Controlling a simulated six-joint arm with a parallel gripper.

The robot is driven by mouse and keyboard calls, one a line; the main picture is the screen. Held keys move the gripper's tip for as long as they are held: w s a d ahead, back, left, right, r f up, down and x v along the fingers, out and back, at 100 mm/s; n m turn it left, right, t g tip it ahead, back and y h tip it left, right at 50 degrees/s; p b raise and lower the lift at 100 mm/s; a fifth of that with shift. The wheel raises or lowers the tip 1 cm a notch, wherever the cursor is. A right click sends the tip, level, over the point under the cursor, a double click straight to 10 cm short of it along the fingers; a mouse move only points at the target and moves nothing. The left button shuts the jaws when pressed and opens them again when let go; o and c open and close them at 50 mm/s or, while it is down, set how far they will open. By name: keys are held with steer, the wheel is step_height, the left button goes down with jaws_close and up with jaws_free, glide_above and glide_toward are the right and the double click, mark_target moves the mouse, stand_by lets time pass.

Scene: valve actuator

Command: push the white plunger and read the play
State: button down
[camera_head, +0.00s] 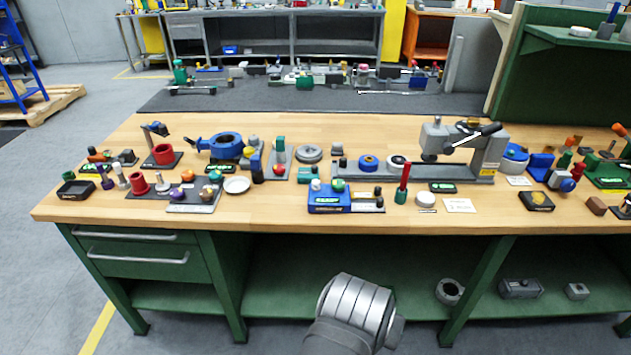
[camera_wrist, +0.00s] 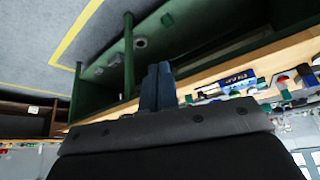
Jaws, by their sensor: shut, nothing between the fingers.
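A valve-like blue body with a round opening (camera_head: 225,146) stands at the left of the workbench. I cannot tell which part is the white plunger. A small round white piece (camera_head: 425,200) lies near the bench's front edge, beside an upright red and green stick (camera_head: 403,184). A white-rimmed disc (camera_head: 398,163) sits on a long grey base. My gripper (camera_wrist: 157,74) shows in the wrist view, its dark fingers together and empty. It is away from the bench objects, against the green bench frame behind. In the head view only my arm shows, low in front of the bench.
The wooden workbench (camera_head: 290,214) is crowded with small fixtures, including a blue block (camera_head: 328,203) at the front and a grey press-like fixture (camera_head: 450,150). Its green drawers (camera_head: 140,255) and legs stand below. Floor space in front is clear.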

steer(key=w+d+r+m+t+h, duration=0.1)
steer(key=w+d+r+m, duration=0.3)
steer(key=w, duration=0.6)
steer(key=w+d+r+m+t, duration=0.1)
steer(key=w+d+r, duration=0.35)
steer(key=w, duration=0.55)
steer(key=n+t+y, duration=0.2)
steer(key=y, duration=0.2)
glide_above(316, 184)
step_height(316, 184, down, 3)
steer(key=shift+w+r, duration=0.1)
steer(key=shift+f, duration=4.4)
steer(key=shift+f, duration=0.15)
steer(key=shift+f, duration=0.3)
